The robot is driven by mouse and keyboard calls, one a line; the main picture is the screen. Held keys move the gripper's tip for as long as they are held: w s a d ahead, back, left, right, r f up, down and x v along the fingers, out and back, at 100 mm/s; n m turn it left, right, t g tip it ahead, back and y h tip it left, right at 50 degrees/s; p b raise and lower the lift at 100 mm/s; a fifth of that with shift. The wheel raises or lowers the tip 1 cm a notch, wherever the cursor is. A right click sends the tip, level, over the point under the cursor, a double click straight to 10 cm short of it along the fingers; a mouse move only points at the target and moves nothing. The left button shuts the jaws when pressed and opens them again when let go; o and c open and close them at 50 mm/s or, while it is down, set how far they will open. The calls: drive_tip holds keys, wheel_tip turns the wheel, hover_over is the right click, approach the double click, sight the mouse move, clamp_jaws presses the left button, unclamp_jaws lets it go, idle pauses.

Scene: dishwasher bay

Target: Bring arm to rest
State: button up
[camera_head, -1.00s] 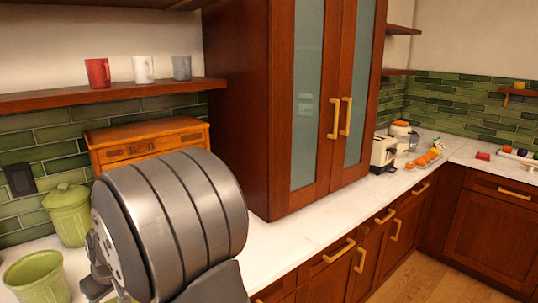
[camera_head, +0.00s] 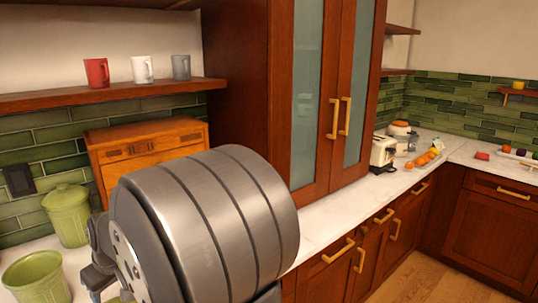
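My arm's large grey cylindrical link fills the lower middle of the head view, in front of the counter. Part of my gripper (camera_head: 100,272) shows at the link's left side as dark grey pieces, low over the counter between the green pots and the link. Its fingertips are not clearly visible, so I cannot tell whether it is open or shut. No held object can be made out.
A green lidded jar (camera_head: 68,214) and an open green pot (camera_head: 37,279) stand left on the white counter (camera_head: 322,232). A wooden box (camera_head: 150,150) stands behind my arm. A tall cabinet (camera_head: 240,90) rises close behind. A toaster (camera_head: 383,152) stands farther right.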

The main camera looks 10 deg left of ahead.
drive_tip(key=x, duration=0.7)
drive_tip(key=shift+a+f, duration=0.1)
drive_tip(key=shift+f, duration=0.3)
drive_tip(key=shift+w+a+r, duration=0.1)
drive_tip(key=shift+a+r, duration=0.05)
drive_tip(key=shift+a, duration=0.05)
wheel_tip(320, 180, up, 4)
drive_tip(key=shift+d+f, duration=0.1)
drive_tip(key=shift+f, duration=0.05)
drive_tip(key=w+d+r, duration=0.4)
drive_tip(key=d+r, duration=0.3)
drive_tip(key=d, duration=0.4)
drive_tip(key=a+r+n+g, duration=0.1)
drive_tip(key=a+r+n, duration=0.2)
drive_tip(key=a, duration=0.9)
drive_tip(key=a+r+n+g, duration=0.1)
drive_tip(key=a+r, duration=0.5)
drive_tip(key=a, duration=0.7)
drive_tip(key=shift+r+n+y, duration=0.3)
drive_tip(key=shift+r+n, duration=0.1)
drive_tip(key=shift+n, duration=0.5)
